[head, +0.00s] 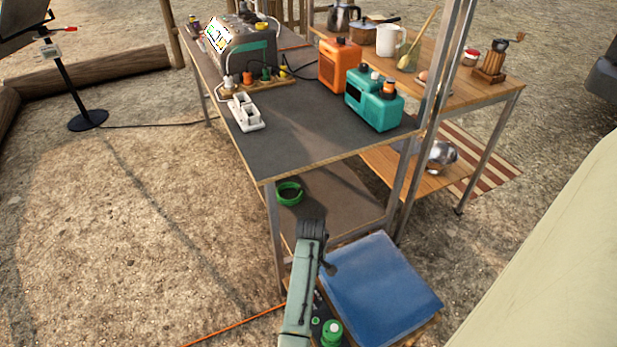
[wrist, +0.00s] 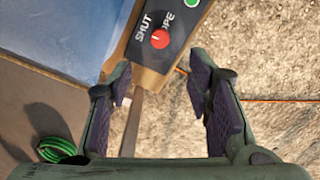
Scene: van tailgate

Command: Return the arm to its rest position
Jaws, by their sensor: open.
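My gripper (wrist: 160,78) is open in the wrist view, with its two dark-padded fingers wide apart and nothing held between them. Beyond the fingertips is a dark control panel (wrist: 180,38) with a red knob (wrist: 160,39). The letters SHUT and part of another word stand by the knob. The fingers look apart from the panel. In the head view, my green arm reaches up from the bottom middle and hides part of the panel beside the blue-topped box (head: 375,290). I cannot make out the fingers clearly there.
The grey table (head: 300,125) bears an orange box (head: 340,64), a teal box (head: 374,101) and a white socket strip (head: 245,111). A green coil (head: 289,193) lies on its lower shelf. An orange cord (head: 235,327) runs over the ground. Open ground lies left.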

